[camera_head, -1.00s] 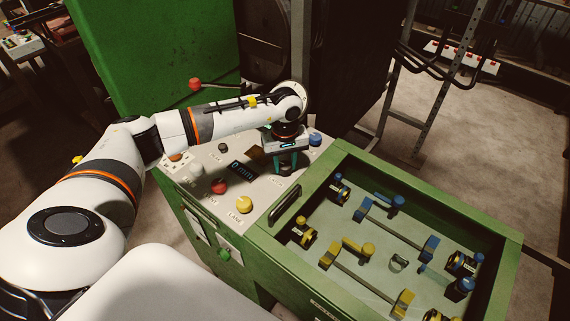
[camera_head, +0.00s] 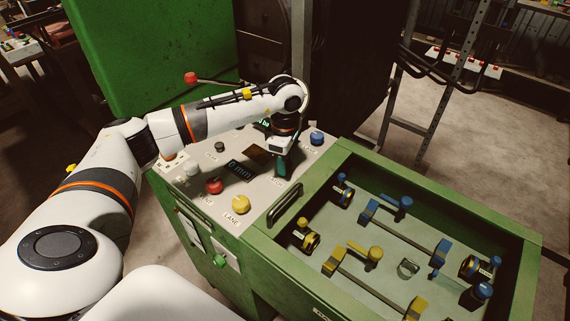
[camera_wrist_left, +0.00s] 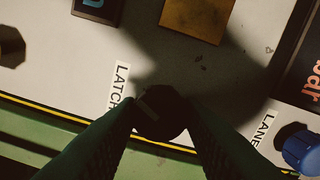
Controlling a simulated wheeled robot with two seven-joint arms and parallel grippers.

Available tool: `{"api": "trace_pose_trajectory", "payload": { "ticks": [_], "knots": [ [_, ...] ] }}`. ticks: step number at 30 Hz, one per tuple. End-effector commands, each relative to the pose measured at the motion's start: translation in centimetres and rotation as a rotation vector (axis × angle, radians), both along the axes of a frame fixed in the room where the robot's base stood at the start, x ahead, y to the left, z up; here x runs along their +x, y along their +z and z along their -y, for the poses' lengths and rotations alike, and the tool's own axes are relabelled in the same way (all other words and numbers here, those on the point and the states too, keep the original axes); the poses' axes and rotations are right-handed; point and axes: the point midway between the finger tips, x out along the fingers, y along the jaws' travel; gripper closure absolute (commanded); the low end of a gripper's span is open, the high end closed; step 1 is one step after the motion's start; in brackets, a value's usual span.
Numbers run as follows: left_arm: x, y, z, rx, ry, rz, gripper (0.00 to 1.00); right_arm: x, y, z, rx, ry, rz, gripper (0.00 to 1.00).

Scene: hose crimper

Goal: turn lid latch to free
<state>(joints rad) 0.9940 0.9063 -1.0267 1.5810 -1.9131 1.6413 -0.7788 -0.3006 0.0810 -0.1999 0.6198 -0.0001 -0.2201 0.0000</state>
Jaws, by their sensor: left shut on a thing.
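The latch knob (camera_wrist_left: 162,110) is a small dark round knob on the pale control panel, beside a label that begins "LATC" in the left wrist view. My left gripper (camera_head: 281,170) points down over the panel's right part. In the left wrist view its two dark fingers (camera_wrist_left: 163,118) are closed on the knob's sides. In the head view the gripper hides the knob. The glass-topped lid (camera_head: 345,232) with a dark handle (camera_head: 285,206) lies flat on the green cabinet, right of the panel. My right gripper is out of view.
Close around on the panel are a blue knob (camera_head: 317,138), a yellow knob (camera_head: 241,204), a red button (camera_head: 214,186) and a small display (camera_head: 240,170). A lever with a red ball (camera_head: 190,78) stands behind my left forearm.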

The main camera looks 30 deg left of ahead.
Motion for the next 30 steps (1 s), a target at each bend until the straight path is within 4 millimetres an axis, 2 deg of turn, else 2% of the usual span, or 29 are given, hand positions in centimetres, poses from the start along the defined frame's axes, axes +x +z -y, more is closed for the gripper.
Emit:
{"api": "trace_pose_trajectory", "payload": {
  "ticks": [6,15,30],
  "knots": [
    [0.1,0.0,-0.1,0.000,0.194,0.005,0.89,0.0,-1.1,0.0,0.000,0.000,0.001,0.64],
    [0.1,0.1,-0.1,0.001,0.393,0.005,0.89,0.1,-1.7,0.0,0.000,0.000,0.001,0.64],
    [0.1,0.2,-0.1,0.000,0.501,0.005,0.89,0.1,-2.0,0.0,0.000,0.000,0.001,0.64]
  ]
}}
